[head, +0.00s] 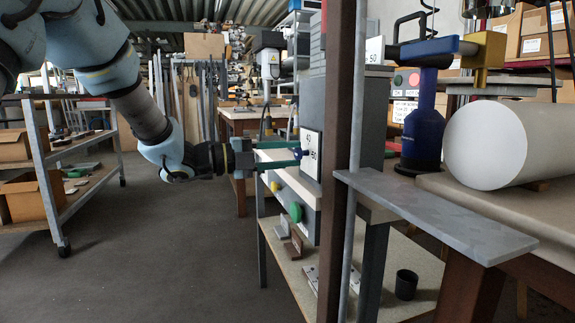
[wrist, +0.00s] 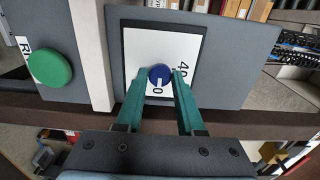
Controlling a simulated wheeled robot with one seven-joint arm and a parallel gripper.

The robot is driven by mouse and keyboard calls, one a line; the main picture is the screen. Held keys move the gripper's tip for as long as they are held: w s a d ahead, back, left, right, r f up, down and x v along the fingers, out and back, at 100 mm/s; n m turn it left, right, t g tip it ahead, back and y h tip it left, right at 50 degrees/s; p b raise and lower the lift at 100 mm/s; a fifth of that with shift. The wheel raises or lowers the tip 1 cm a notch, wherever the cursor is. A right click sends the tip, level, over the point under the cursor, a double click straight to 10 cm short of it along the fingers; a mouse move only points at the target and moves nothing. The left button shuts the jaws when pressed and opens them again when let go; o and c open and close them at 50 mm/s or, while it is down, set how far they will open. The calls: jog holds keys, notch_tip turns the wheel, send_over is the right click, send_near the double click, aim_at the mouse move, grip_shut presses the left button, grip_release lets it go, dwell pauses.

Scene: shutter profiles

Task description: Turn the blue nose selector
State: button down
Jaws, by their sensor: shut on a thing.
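The blue nose selector (wrist: 159,75) is a round knob on a white, dark-edged dial plate (wrist: 146,48) with black numbers, partly hidden by my fingers. A pale mark on the knob points toward the bottom of the wrist view. My gripper (wrist: 159,74) has its two green fingers on either side of the knob, shut on it.
A green round button (wrist: 49,68) sits left of the dial on the grey machine face; it also shows low in the head view (head: 295,212). A brown post (head: 340,120) and a grey shelf plate (head: 440,213) stand close right of my gripper. The aisle floor (head: 150,240) is clear.

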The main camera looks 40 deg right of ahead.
jog(key=shift+f, duration=0.1)
dwell(0.3)
jog(key=c, duration=0.5)
grip_release()
jog(key=shift+c, duration=0.2)
jog(key=v, duration=1)
jog(key=shift+w+a, duration=0.15)
jog(key=shift+a, duration=0.25)
